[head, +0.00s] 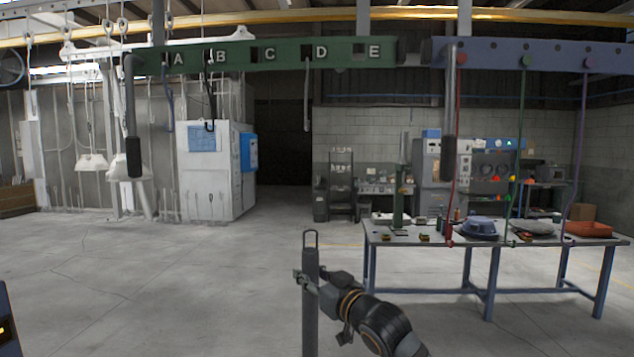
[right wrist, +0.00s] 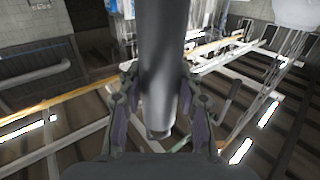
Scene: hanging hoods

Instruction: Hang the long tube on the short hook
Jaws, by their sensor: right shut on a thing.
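My right gripper (head: 312,282) is shut on a long grey tube (head: 310,315) and holds it upright. The tube has a wire loop at its top, and its lower end runs out of the picture. In the right wrist view the tube (right wrist: 161,45) stands between the two fingers of my right gripper (right wrist: 160,110). A green rail (head: 340,53) lettered A to E hangs above. A blue-grey hook (head: 169,95) hangs at A, a black hook (head: 209,95) at B and a grey hook (head: 307,90) at D. Their lower ends look nearly level. The loop is below and apart from them.
A purple rail (head: 540,55) at the right carries coloured hanging rods. A workbench (head: 400,236) with tools stands at the right. The floor at the left is clear.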

